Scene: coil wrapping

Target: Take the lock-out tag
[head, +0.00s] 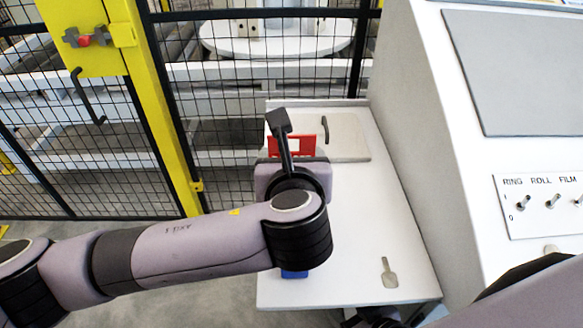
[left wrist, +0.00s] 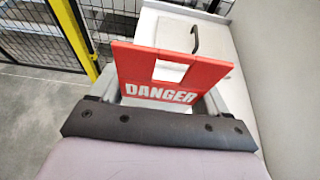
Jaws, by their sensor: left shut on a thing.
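The lock-out tag (head: 275,144) is a red plate with a rectangular cut-out. In the left wrist view the tag (left wrist: 205,78) stands upright and reads DANGER in white letters. My left gripper (left wrist: 160,103) is shut on its lower part, with one finger at each side. In the head view my left gripper (head: 291,160) is mostly hidden behind my own wrist, over the white table. A dark part at the bottom edge seems to be my right gripper (head: 383,319); its jaws are not clear.
The white table (head: 365,225) bears a beige board (head: 350,145) with a dark handle and a grey key-like piece (head: 388,272). A blue thing (head: 294,274) is mostly hidden under my arm. A control cabinet (head: 415,110) stands right; a mesh fence with yellow post (head: 160,130) stands behind.

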